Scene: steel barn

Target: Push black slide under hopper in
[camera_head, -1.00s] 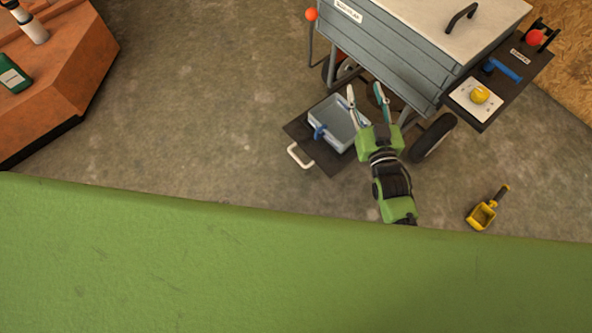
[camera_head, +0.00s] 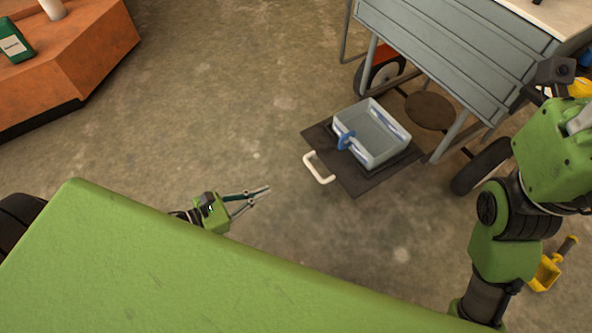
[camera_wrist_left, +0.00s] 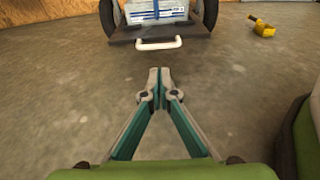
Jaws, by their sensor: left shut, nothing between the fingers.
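The black slide (camera_head: 358,184) sticks out from under the grey hopper (camera_head: 438,52), low over the floor. Its white handle (camera_head: 318,168) is at the front edge. A grey bin (camera_head: 384,157) with a blue clip (camera_head: 346,140) stands on the slide. In the left wrist view the handle (camera_wrist_left: 158,43) is ahead of the fingers, with the slide (camera_wrist_left: 122,38) behind it. My left gripper (camera_head: 266,189) is shut and empty, apart from the handle and left of it. My right gripper's green body (camera_head: 553,150) is at the right edge; its fingers cannot be made out.
The hopper stands on legs and black wheels (camera_head: 482,167). A yellow scoop (camera_head: 548,272) lies on the floor at right. An orange block (camera_head: 75,55) carries a green container (camera_head: 14,42) at upper left. Floor between the left gripper and the handle is clear.

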